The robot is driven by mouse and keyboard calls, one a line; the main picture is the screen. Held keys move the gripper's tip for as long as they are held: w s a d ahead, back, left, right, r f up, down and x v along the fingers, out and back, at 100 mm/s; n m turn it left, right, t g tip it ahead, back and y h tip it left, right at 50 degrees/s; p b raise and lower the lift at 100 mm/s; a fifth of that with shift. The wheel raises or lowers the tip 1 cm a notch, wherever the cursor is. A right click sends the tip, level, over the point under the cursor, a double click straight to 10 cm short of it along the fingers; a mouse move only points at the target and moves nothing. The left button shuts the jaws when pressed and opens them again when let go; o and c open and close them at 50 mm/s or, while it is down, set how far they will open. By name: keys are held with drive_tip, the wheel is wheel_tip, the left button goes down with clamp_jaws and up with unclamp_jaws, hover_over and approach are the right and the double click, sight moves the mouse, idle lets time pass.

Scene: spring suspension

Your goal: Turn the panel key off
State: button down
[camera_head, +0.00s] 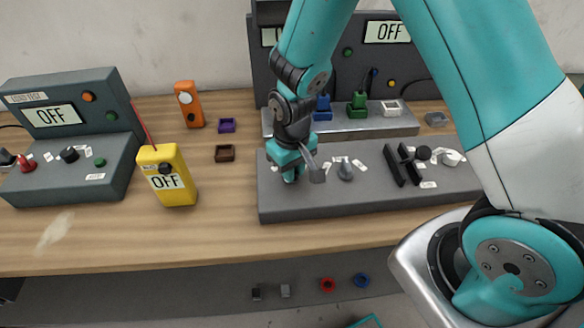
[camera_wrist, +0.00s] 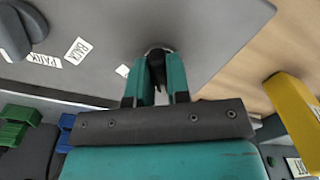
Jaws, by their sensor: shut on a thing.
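My gripper (camera_head: 290,172) is low over the left end of the grey control panel (camera_head: 330,203). In the wrist view its two teal fingers (camera_wrist: 156,88) are shut on a dark, narrow piece, which looks like the panel key (camera_wrist: 157,66). A pale round base shows partly around the key at the panel surface. In the head view the fingers hide the key. I cannot read which way the key is turned. The panel also shows in the wrist view (camera_wrist: 215,30).
A grey knob (camera_head: 345,170) with labels beside it stands just right of my gripper. Two black levers (camera_head: 402,165) are further right. A yellow meter reading OFF (camera_head: 167,177) stands left of the panel. Bare wooden table (camera_head: 225,200) lies between them. Coloured bins stand behind.

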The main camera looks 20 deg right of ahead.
drive_tip(key=c, duration=1.1)
unclamp_jaws()
drive_tip(key=shift+r, duration=0.1)
wheel_tip(320, 180, up, 17)
drive_tip(key=shift+d+r+b, duration=0.1)
drive_tip(key=shift+r+b, duration=0.05)
drive_tip(key=shift+b, duration=0.55)
drive_tip(key=s+a+r+n+y, duration=0.1)
drive_tip(key=s, duration=0.5)
drive_tip(key=s+a+r+n+y, duration=0.1)
drive_tip(key=s+a+r+n, duration=0.1)
drive_tip(key=s, duration=0.4)
drive_tip(key=s+a+r+n+y, duration=0.1)
drive_tip(key=s+r+y, duration=0.1)
drive_tip(key=s, duration=0.4)
drive_tip(key=shift+a+r, duration=0.25)
drive_tip(key=shift+a, duration=0.05)
